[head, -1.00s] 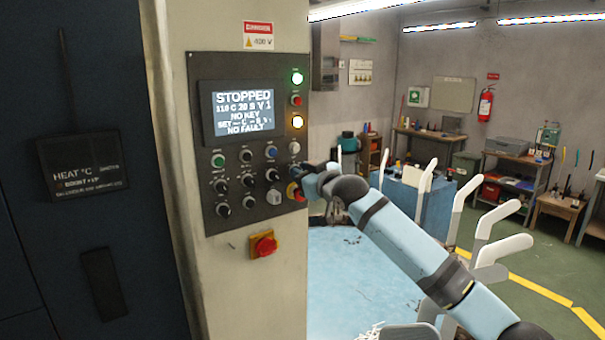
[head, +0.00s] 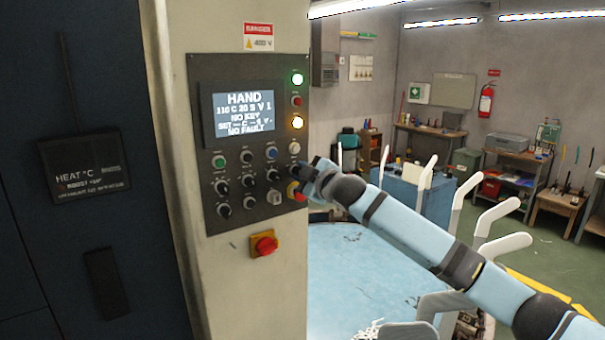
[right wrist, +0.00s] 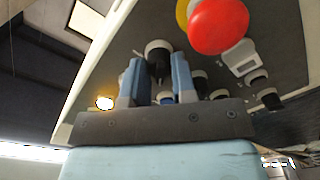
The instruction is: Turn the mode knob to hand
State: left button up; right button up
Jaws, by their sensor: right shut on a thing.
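The control panel (head: 240,200) stands upright on a pale column, and its screen (head: 243,113) reads HAND at the top. My right gripper (head: 302,172) is at the panel's right edge, above the red push-button (head: 296,192). In the right wrist view its two blue fingers (right wrist: 159,80) stand on either side of a black knob with a pale ring, the mode knob (right wrist: 158,52), and are shut on it. The gripper hides this knob in the head view. The knob's pointer direction cannot be made out. My left gripper is not in view.
Several other knobs and buttons sit close by on the panel. The red push-button with a yellow collar is near the fingers in the right wrist view (right wrist: 218,25). A red-and-yellow switch (head: 264,244) is below the panel. Pale sock forms (head: 470,195) stand at right.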

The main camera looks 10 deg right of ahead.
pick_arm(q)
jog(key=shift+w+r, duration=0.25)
pick_arm(e)
jog(key=shift+n, duration=0.7)
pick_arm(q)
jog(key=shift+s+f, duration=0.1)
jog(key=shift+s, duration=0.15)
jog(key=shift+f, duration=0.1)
pick_arm(e)
jog(key=o, duration=0.9)
jog(key=shift+o, duration=0.2)
jog(key=shift+f, duration=0.1)
